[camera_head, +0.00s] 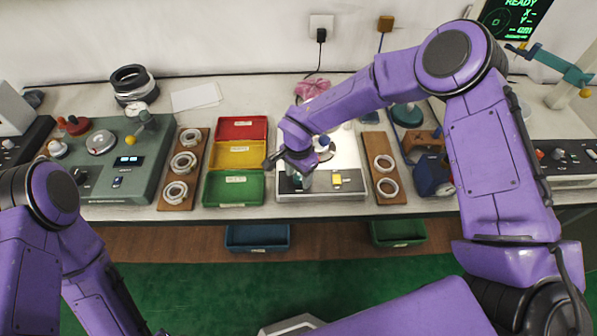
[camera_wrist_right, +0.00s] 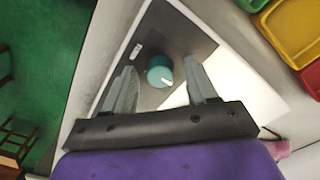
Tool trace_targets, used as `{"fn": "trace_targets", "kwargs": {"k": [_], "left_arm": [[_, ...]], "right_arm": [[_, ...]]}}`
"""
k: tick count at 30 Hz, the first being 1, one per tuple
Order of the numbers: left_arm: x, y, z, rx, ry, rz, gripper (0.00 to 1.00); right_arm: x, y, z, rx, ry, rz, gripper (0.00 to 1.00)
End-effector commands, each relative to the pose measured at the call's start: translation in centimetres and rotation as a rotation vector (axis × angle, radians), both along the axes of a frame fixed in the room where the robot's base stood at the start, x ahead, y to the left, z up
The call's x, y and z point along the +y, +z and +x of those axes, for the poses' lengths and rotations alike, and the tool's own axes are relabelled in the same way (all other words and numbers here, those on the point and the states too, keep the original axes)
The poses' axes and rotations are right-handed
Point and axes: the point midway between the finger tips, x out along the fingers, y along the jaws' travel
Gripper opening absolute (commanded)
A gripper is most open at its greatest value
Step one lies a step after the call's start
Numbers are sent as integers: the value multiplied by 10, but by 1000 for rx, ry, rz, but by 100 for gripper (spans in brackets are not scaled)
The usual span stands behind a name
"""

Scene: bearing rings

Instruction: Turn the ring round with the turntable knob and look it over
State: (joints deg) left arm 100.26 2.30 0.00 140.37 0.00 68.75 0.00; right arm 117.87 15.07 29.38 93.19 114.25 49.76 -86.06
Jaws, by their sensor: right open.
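The teal turntable knob (camera_wrist_right: 160,72) with a white mark shows in the right wrist view, on a grey panel of the white inspection unit (camera_head: 347,139). My right gripper (camera_wrist_right: 160,66) is open, with one finger on each side of the knob and visible gaps between. In the head view the right gripper (camera_head: 284,173) is over the unit's front left corner and largely hides the knob. A ring (camera_head: 322,146) appears on the unit just right of my right wrist, partly hidden by the arm. My left arm is at the lower left; its gripper is out of the picture.
Red, yellow and green bins (camera_head: 236,189) stand left of the unit. Wooden boards with rings flank it, one at left (camera_head: 172,197) and one at right (camera_head: 387,184). A grey-green tester (camera_head: 105,150) stands farther left. A dark green screen (camera_head: 515,17) is at the upper right.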

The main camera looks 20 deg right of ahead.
Motion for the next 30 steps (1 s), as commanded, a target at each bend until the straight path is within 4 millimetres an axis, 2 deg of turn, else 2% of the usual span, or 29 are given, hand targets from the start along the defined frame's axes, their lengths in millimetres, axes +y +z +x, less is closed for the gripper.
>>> {"fn": "trace_targets", "kwargs": {"k": [4, 5, 9, 10, 20, 30], "left_arm": [[0, 0, 0, 0, 0, 0, 58], [0, 0, 0, 0, 0, 0, 58], [0, 0, 0, 0, 0, 0, 58], [0, 0, 0, 0, 0, 0, 58], [0, -2, 0, 0, 0, 0, 58], [0, -7, 0, 0, 0, 0, 58]], "right_arm": [[0, 0, 0, 0, 0, 0, 57], [0, 0, 0, 0, 0, 0, 51], [0, 0, 0, 0, 0, 0, 5], [0, 0, 0, 0, 0, 0, 1], [0, 0, 0, 0, -47, 1, 1], [-1, 0, 1, -1, -264, 2, 1]]}}
